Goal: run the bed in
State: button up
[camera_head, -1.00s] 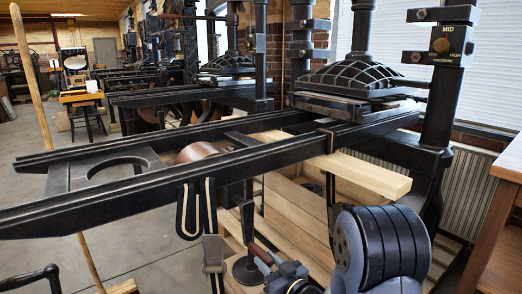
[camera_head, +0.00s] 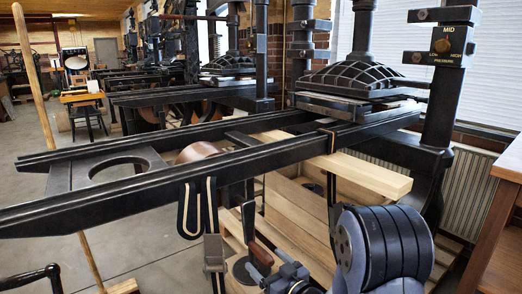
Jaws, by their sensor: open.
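The near hand press has two long black rails (camera_head: 110,198) running from the left to under its ribbed platen (camera_head: 352,75). A flat plate (camera_head: 335,104) shows below the platen; I cannot tell whether it is the bed. A dark flat piece with a round opening (camera_head: 66,180) spans the rails at far left. A brown drum (camera_head: 196,152) sits between the rails. Below the near rail is a crank with a brown handle (camera_head: 260,254). My gripper (camera_head: 275,266) is open close beside this handle, at lower centre. I cannot tell whether the fingers are around it.
A pale wooden board (camera_head: 368,176) sticks out under the rails at right. Pale timber framing (camera_head: 292,212) lies below. A wooden bench (camera_head: 498,215) stands at far right and a wooden pole (camera_head: 32,75) at left. The floor at left is mostly clear.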

jog(key=b+v, duration=0.1)
jog(key=v, duration=0.7)
jog(key=shift+s, duration=0.2)
jog(key=shift+w, duration=0.1)
jog(key=p+x, duration=0.1)
jog(key=x, duration=0.7)
jog(key=shift+w, duration=0.15)
jog(key=shift+w+a, duration=0.15)
jog(key=shift+w, duration=0.1)
jog(key=shift+w+d+n, duration=0.15)
jog(key=shift+d+n, duration=0.15)
jog(key=shift+n, duration=0.1)
